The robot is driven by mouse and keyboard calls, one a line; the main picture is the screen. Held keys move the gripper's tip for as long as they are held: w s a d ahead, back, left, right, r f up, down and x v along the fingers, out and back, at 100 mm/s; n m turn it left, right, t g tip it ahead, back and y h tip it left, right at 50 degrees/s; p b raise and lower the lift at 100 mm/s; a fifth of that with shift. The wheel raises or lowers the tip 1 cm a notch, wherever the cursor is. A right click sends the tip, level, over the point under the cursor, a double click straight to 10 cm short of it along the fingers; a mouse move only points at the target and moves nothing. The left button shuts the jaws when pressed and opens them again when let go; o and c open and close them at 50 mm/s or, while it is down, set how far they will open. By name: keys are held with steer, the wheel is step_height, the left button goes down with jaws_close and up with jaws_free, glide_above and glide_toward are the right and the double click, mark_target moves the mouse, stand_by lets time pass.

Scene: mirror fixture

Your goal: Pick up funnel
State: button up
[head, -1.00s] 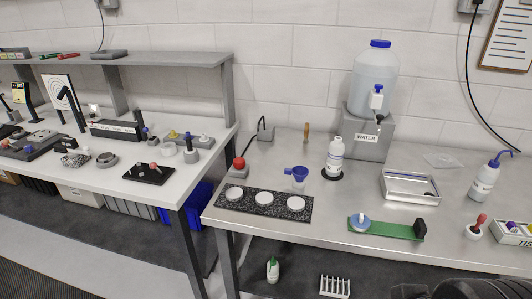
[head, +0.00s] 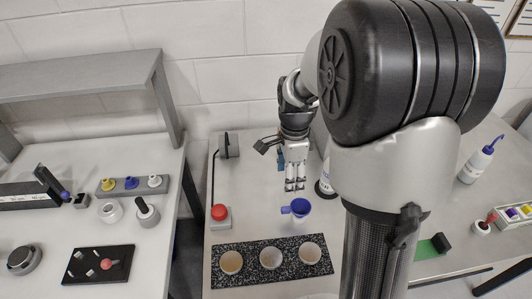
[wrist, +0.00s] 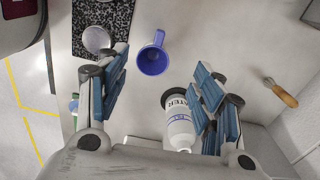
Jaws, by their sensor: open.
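The blue funnel (head: 299,208) stands on the metal bench behind the black speckled board, its wide mouth facing up and a tab on its left side. It also shows in the wrist view (wrist: 152,61), upper middle, between the finger lines and beyond the tips. My gripper (head: 295,186) points down just behind and above the funnel in the head view. The funnel's lower part is hidden from above.
The speckled board (head: 248,246) holds three white cups in front of the funnel. A red button box (head: 220,215) stands to the left. A white water bottle (wrist: 180,127) is close to my right finger in the wrist view. A wooden-handled tool (wrist: 281,92) lies farther right.

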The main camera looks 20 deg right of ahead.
mark_target(287, 208)
steer(key=shift+m, duration=0.3)
steer(key=f+b, duration=0.1)
steer(key=f, duration=0.3)
steer(key=f+b, duration=0.1)
steer(key=f, duration=0.3)
steer(key=f+b, duration=0.1)
steer(key=f, duration=0.3)
steer(key=shift+d+b, duration=0.25)
steer(key=shift+b, duration=0.05)
steer(key=shift+a+f+b, duration=0.15)
steer(key=shift+f+b, duration=1.05)
steer(key=shift+f, duration=1.85)
steer(key=shift+r, duration=0.1)
steer(key=shift+c, duration=0.6)
steer(key=c, duration=0.9)
steer(key=shift+c, duration=0.3)
